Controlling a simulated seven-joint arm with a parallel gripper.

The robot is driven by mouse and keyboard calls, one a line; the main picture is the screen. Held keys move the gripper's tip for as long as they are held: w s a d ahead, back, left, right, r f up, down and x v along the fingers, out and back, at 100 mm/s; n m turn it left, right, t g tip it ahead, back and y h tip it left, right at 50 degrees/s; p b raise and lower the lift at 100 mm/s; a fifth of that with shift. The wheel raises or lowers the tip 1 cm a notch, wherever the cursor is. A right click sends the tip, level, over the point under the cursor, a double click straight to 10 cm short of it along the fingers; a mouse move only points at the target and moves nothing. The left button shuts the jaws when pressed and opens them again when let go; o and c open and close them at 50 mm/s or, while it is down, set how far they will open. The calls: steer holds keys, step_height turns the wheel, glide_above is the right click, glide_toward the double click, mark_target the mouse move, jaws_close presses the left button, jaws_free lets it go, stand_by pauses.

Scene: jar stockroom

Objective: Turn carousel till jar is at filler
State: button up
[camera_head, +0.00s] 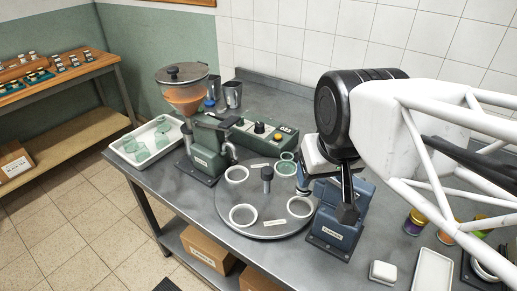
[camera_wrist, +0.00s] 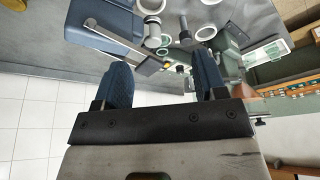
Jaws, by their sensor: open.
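The carousel (camera_head: 278,228) is a round grey turntable on the bench with a dark upright post (camera_head: 267,178) at its middle. Several pale rings stand around it, one at the left (camera_head: 237,174) and one at the front (camera_head: 243,214). A greenish glass jar (camera_head: 286,167) stands at its back right. The green filler (camera_head: 205,152), with an orange-filled hopper (camera_head: 186,92), stands at the carousel's back left. My gripper (camera_head: 346,195) is above the carousel's right side, by the blue capping machine (camera_head: 336,222). In the wrist view its blue fingers (camera_wrist: 165,78) are apart, with nothing clearly held.
A green control box (camera_head: 262,136) is behind the carousel. A white tray of glass jars (camera_head: 149,141) is at the left. A white block (camera_head: 383,272), a white tray (camera_head: 432,270) and coloured small jars (camera_head: 415,222) are at the right. The bench front edge is clear.

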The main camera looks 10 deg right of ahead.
steer(key=w+r, duration=0.1)
steer(key=r, duration=0.1)
steer(key=n+g, duration=0.2)
steer(key=g, duration=0.2)
glide_above(267, 169)
steer(key=f, duration=1.3)
steer(key=shift+s+d+f, duration=0.15)
steer(key=shift+s+f, duration=0.1)
steer(key=shift+s, duration=0.15)
steer(key=shift+w+f, duration=0.35)
steer(key=shift+f, duration=0.05)
steer(key=shift+f, duration=0.15)
steer(key=shift+f, duration=3.75)
steer(key=shift+c, duration=0.3)
jaws_close()
